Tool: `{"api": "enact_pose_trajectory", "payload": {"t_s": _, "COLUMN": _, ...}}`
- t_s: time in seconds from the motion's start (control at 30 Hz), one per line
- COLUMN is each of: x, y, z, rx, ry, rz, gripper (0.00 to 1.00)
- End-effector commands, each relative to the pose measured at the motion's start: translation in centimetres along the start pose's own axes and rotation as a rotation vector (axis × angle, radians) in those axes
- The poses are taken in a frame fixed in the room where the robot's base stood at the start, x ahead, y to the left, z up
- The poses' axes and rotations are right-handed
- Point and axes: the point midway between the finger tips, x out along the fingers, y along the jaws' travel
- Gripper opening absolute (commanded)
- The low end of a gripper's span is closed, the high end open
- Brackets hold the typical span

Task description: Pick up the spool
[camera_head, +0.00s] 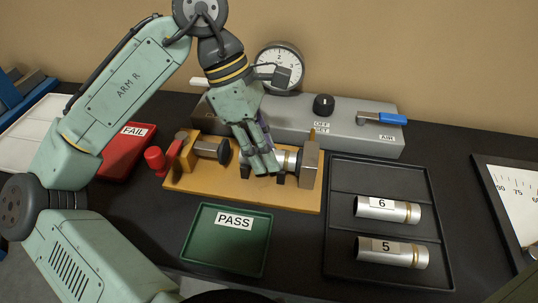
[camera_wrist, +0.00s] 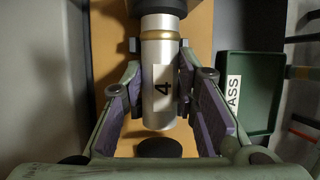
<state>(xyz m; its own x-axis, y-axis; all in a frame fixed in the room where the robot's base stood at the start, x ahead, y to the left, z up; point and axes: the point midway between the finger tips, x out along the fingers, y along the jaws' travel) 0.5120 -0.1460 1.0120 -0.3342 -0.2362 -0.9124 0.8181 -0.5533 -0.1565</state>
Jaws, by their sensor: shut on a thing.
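A silver spool (camera_wrist: 158,52) with a gold band and a label reading 4 lies level in the wooden test fixture (camera_head: 215,193). In the head view the spool (camera_head: 288,159) is partly hidden by my fingers, with one end close to the block at the fixture's right. My gripper (camera_head: 264,167) reaches down over it and is shut on it. In the wrist view my gripper (camera_wrist: 160,72) has one purple pad on each side of the spool. Two more silver spools, labelled 6 (camera_head: 388,210) and 5 (camera_head: 392,252), lie in the black tray at the right.
The black tray (camera_head: 333,235) stands right of the fixture. An empty green PASS tray (camera_head: 225,250) is in front, and a red FAIL tray (camera_head: 118,158) is at the left. A red-handled clamp (camera_head: 155,160) is on the fixture's left. A grey air box (camera_head: 350,135) and dial gauge (camera_head: 279,67) stand behind.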

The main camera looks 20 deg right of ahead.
Motion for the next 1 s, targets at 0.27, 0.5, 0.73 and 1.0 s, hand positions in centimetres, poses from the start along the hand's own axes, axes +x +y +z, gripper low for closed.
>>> {"api": "enact_pose_trajectory", "payload": {"t_s": 0.27, "x": 0.0, "y": 0.0, "z": 0.0, "rx": 0.000, "ry": 0.000, "rz": 0.000, "gripper": 0.00}}
{"api": "enact_pose_trajectory", "payload": {"t_s": 0.5, "x": 0.0, "y": 0.0, "z": 0.0, "rx": 0.000, "ry": 0.000, "rz": 0.000, "gripper": 0.00}}
{"api": "enact_pose_trajectory", "payload": {"t_s": 0.73, "x": -0.5, "y": -0.1, "z": 0.2, "rx": -0.001, "ry": 0.000, "rz": 0.001, "gripper": 0.00}}
{"api": "enact_pose_trajectory", "payload": {"t_s": 1.0, "x": -3.7, "y": -0.6, "z": 1.5, "rx": 0.000, "ry": 0.002, "rz": 0.002, "gripper": 0.00}}
